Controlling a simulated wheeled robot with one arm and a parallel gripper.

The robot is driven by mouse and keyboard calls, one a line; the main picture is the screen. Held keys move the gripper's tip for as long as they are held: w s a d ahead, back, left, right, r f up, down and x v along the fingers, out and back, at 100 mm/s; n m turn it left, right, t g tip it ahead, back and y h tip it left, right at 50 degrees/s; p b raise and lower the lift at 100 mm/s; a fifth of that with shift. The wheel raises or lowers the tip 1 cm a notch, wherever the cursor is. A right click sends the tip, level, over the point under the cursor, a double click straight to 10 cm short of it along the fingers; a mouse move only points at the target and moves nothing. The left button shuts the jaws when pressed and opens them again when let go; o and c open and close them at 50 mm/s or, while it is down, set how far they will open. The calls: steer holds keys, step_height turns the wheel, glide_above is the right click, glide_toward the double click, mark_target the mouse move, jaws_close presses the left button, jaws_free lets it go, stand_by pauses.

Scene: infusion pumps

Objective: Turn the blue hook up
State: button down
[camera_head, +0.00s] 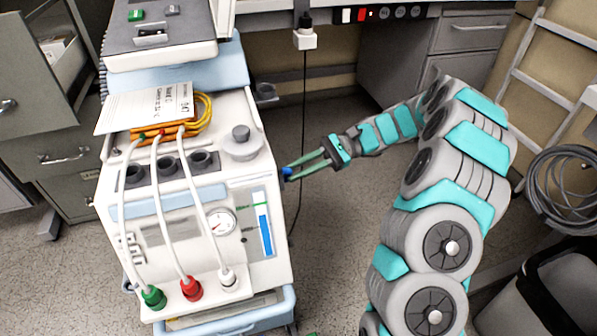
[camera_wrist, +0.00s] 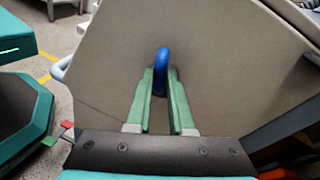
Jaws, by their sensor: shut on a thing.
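The blue hook (camera_wrist: 161,62) stands out from the flat beige side panel of the white machine (camera_head: 262,150). In the wrist view its curved top rises above my fingertips, and its lower part is between them. In the head view the hook (camera_head: 287,172) is a small blue spot at the machine's right side. My gripper (camera_head: 290,172) reaches it from the right with its two green fingers. In the wrist view my gripper (camera_wrist: 161,75) is shut on the hook, one finger on each side. The fingertips partly hide the hook's lower end.
Three hoses end in green (camera_head: 153,297), red (camera_head: 191,288) and white (camera_head: 228,278) connectors on the machine's front. A dark cable (camera_head: 304,120) hangs behind the gripper. Grey drawers (camera_head: 477,45) stand at the back right. Floor between machine and my arm is clear.

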steer(key=shift+w+a+m+g, duration=0.1)
steer(key=shift+w+m+g, duration=0.2)
steer(key=shift+m, duration=0.55)
steer(key=shift+w+m+g, duration=0.2)
steer(key=shift+w+m, duration=0.05)
steer(key=shift+m, duration=0.6)
steer(key=c, duration=0.8)
jaws_free()
steer(key=s+d+r+b, duration=0.1)
steer(key=s+r, duration=0.1)
steer(key=s, duration=0.6)
steer(key=s+d+r+b, duration=0.1)
steer(key=s+d+r, duration=0.1)
steer(key=s, duration=0.5)
steer(key=shift+s+r, duration=0.35)
steer(key=shift+r, duration=0.1)
